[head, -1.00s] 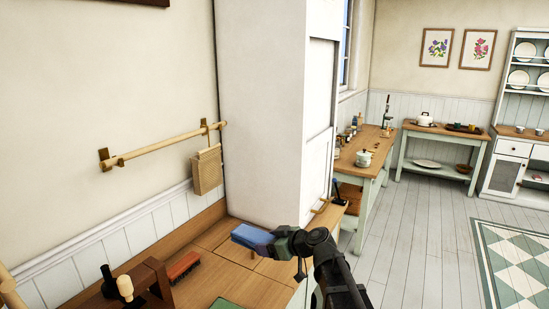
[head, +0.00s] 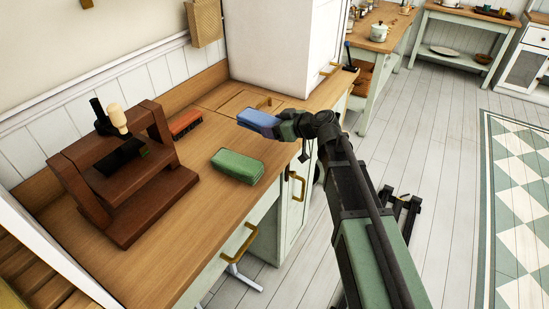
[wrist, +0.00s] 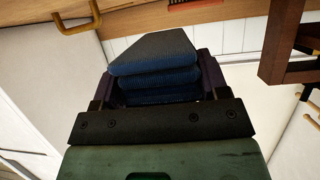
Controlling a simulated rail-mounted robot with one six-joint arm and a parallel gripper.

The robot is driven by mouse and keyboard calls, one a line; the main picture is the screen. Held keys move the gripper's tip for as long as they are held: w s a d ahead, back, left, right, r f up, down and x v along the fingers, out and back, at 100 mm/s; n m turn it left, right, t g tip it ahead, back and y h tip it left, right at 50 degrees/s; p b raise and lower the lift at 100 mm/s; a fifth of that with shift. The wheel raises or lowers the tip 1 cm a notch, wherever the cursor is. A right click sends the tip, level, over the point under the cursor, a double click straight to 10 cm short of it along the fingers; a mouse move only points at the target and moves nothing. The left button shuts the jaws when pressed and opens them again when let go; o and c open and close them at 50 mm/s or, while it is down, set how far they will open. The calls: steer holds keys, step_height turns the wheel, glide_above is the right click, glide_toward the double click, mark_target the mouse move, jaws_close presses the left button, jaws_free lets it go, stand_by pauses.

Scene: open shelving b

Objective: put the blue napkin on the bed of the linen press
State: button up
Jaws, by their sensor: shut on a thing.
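My gripper (head: 282,126) is shut on the folded blue napkin (head: 257,121) and holds it above the wooden counter, near its front edge. In the wrist view the napkin (wrist: 153,62) shows as stacked folds between the fingers. The linen press (head: 118,170) is a dark red-brown wooden frame at the left of the counter, with a flat lower bed (head: 130,222) and a pale-knobbed handle on top. The napkin is apart from the press, to its right.
A folded green cloth (head: 238,166) lies on the counter between the press and my gripper. A white cabinet (head: 275,45) stands at the back. Brass handles (head: 297,186) stick out from the counter front.

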mark_target(275, 150)
step_height(275, 150, down, 7)
steer(key=b, duration=0.5)
steer(key=shift+f, duration=0.1)
steer(key=shift+r+p, duration=0.3)
steer(key=shift+f, duration=0.25)
steer(key=o, duration=1)
steer(key=shift+r, duration=0.1)
